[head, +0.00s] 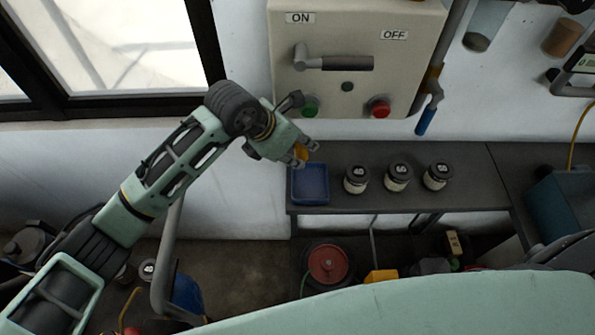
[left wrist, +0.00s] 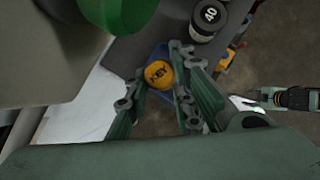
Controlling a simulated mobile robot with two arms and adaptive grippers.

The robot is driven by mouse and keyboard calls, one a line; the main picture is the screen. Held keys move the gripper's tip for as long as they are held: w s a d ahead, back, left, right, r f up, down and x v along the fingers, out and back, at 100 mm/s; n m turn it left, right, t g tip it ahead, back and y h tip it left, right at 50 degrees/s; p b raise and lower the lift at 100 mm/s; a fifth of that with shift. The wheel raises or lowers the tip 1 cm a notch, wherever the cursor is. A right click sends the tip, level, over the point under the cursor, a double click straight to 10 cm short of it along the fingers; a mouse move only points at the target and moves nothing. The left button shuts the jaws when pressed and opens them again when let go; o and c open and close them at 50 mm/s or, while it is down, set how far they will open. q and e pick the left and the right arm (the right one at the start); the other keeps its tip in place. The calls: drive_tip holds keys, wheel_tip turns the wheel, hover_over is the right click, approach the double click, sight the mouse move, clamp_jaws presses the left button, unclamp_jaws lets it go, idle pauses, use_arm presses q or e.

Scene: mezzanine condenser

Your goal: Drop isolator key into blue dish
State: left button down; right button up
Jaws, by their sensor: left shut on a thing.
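The isolator key's round orange tag, marked KEY (left wrist: 158,73), is between the fingers of my left gripper (left wrist: 154,88) in the left wrist view. In the head view, my left gripper (head: 308,153) is shut on the orange key (head: 299,152). The blue dish (head: 310,196) is a square, shallow tray on the dark shelf, just below the gripper in the picture. In the left wrist view, the blue dish (left wrist: 153,56) shows behind the tag, partly hidden. What looks like my right gripper (left wrist: 262,98) is small at the right edge there; its jaws are unclear.
Several black-lidded jars (head: 356,180) stand right of the dish on the shelf (head: 465,185). Above is a grey switch box (head: 350,25) with a lever handle (head: 335,63), a green button (head: 309,107) and a red button (head: 379,107). A red round can (head: 329,264) is below.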

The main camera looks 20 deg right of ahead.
use_arm(q)
drive_tip(key=shift+d+f, duration=0.1)
drive_tip(key=shift+f, duration=0.05)
drive_tip(key=shift+s+d+f+b, duration=0.15)
drive_tip(key=shift+s+f+b, duration=0.15)
drive_tip(key=shift+f, duration=0.2)
drive_tip(key=shift+s+d+f+b, duration=0.1)
drive_tip(key=shift+s+f+b, duration=0.1)
drive_tip(key=shift+f+b, duration=0.25)
wheel_tip(320, 180, down, 2)
drive_tip(key=shift+w+f+b, duration=0.15)
drive_tip(key=shift+b, duration=0.25)
drive_tip(key=shift+a+f, duration=0.1)
drive_tip(key=shift+f, duration=0.45)
drive_tip(key=c, duration=1.8)
unclamp_jaws()
drive_tip(key=shift+c, duration=0.2)
drive_tip(key=o, duration=0.4)
drive_tip(key=v, duration=1.2)
use_arm(e)
drive_tip(key=s+f, duration=0.1)
drive_tip(key=s+d+f, duration=0.1)
drive_tip(key=shift+d+f, duration=0.2)
drive_tip(key=shift+f, duration=0.15)
